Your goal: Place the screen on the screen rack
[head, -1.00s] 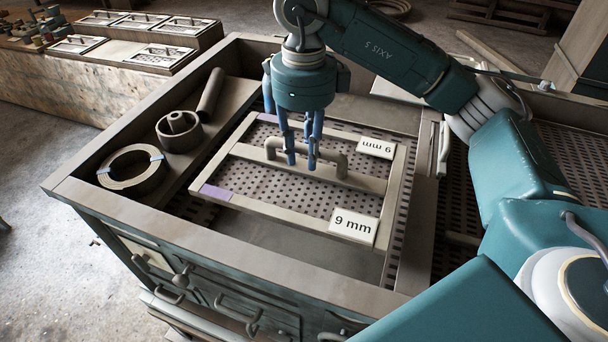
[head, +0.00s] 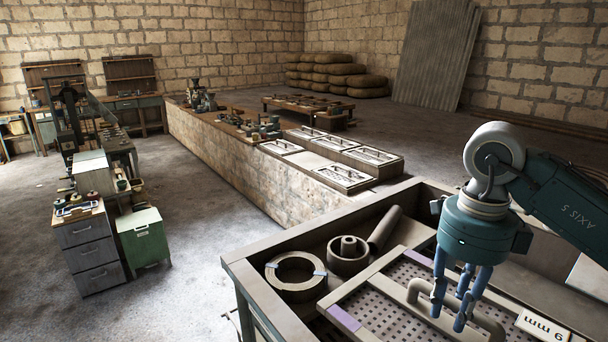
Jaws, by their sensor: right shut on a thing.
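The screen (head: 382,308) is a flat framed perforated panel with a handle, a purple strip and a white "9 mm" label. It lies level at the bottom right of the head view, at the large bench, and its near part is cut off. My right gripper (head: 451,306) points down and is shut on the screen's handle. Several similar handled panels sit on a slanted rack (head: 318,166) on the long stone counter beyond. I cannot tell for sure that this is the screen rack. My left gripper is not in view.
A ring (head: 296,276), a round cup-like part (head: 348,256) and a cylinder (head: 385,229) lie in the bench tray beside the screen. The bench rim (head: 300,238) stands up around them. Clear floor (head: 200,250) lies left of the counter, beside a drawer cabinet (head: 92,250) and a green bin (head: 144,240).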

